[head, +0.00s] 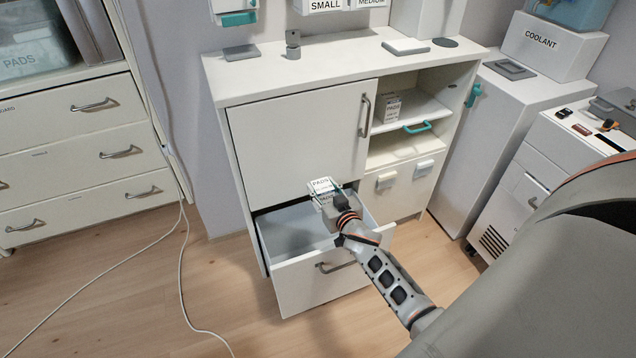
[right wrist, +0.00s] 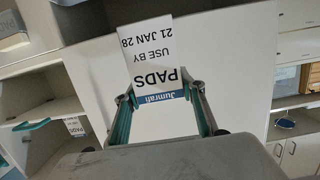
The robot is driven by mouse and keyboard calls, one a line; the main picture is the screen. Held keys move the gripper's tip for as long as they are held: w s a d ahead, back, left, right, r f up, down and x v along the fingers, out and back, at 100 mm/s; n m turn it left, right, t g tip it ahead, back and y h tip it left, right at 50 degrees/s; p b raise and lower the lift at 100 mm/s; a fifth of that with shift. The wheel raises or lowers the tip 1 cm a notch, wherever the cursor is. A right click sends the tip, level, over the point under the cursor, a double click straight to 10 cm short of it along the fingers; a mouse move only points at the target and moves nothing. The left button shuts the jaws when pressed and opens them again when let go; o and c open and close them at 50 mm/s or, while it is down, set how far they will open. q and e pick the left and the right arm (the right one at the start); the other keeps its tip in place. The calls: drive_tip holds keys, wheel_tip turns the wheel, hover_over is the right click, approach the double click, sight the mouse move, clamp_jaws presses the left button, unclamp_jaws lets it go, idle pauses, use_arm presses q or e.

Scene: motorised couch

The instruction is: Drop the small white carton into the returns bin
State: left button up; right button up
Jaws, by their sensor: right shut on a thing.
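A small white carton (head: 322,187) with black "PADS" print is in my right gripper (head: 333,203), held over the open drawer (head: 290,232) of the white cabinet. In the right wrist view the carton (right wrist: 150,48) shows a "PADS, USE BY 21 JAN 28" label and a blue strip, with the teal fingers of my right gripper (right wrist: 163,94) on both sides of it. The visible part of the drawer's inside looks empty; my gripper and the carton hide some of it. I cannot read a returns label anywhere. My left gripper is not in view.
Another white carton (head: 391,107) stands on the cabinet's open shelf. The cabinet door (head: 300,140) above the drawer is closed. A teal handle (head: 418,127) sticks out at the shelf. A drawer unit (head: 80,130) stands left; a white cable (head: 182,270) crosses the floor.

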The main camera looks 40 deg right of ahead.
drive_tip(key=shift+f, duration=0.45)
drive_tip(key=shift+r, duration=0.15)
drive_tip(key=o, duration=1.2)
drive_tip(key=shift+s, duration=0.1)
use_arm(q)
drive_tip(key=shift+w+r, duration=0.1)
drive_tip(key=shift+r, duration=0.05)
use_arm(e)
drive_tip(key=v, duration=1.1)
drive_tip(key=shift+s+a+r, duration=0.1)
drive_tip(key=shift+s, duration=0.25)
